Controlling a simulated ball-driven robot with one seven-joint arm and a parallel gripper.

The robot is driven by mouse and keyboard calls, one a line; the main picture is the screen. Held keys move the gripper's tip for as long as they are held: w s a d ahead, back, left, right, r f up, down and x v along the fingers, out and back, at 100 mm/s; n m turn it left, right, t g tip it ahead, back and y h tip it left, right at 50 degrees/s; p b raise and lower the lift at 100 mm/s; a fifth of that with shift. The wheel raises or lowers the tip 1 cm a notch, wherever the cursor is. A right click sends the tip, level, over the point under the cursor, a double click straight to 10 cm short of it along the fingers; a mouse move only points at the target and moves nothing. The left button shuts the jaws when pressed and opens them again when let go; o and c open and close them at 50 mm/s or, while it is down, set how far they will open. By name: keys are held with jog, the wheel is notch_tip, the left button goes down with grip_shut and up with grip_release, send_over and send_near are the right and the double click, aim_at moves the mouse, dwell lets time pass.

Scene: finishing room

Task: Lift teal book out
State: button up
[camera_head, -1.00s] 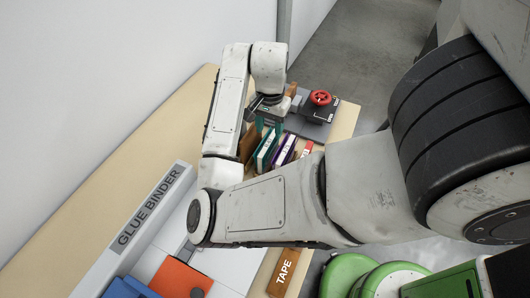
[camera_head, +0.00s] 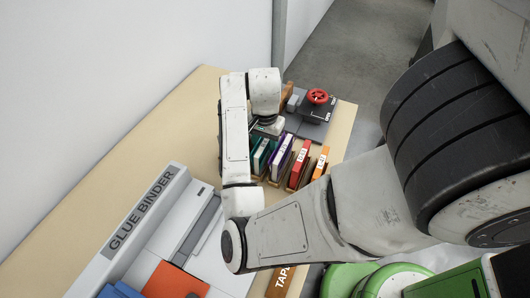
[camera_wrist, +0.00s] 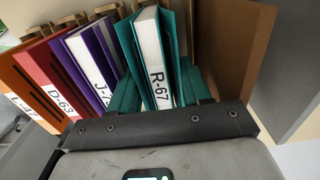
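The teal book (camera_wrist: 153,55), with a white spine marked R-67, stands upright in the row at the middle of the wrist view. In the head view the teal book (camera_head: 261,157) is partly hidden behind my arm. My gripper (camera_wrist: 160,92) is open over the near end of this book, one teal finger on each side. Narrow gaps seem to remain between fingers and covers; contact is hard to judge. In the head view my gripper (camera_head: 266,133) is at the top of the book, its fingertips mostly hidden.
Left of the teal book in the wrist view are a purple book (camera_wrist: 92,58), a red book (camera_wrist: 48,78) and an orange book (camera_wrist: 22,92). A brown panel (camera_wrist: 232,50) stands close on the right. A red handwheel (camera_head: 318,96) is behind the row; a glue binder (camera_head: 140,215) is front left.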

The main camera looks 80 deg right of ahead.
grip_shut()
jog(key=shift+r, duration=0.15)
dwell(0.4)
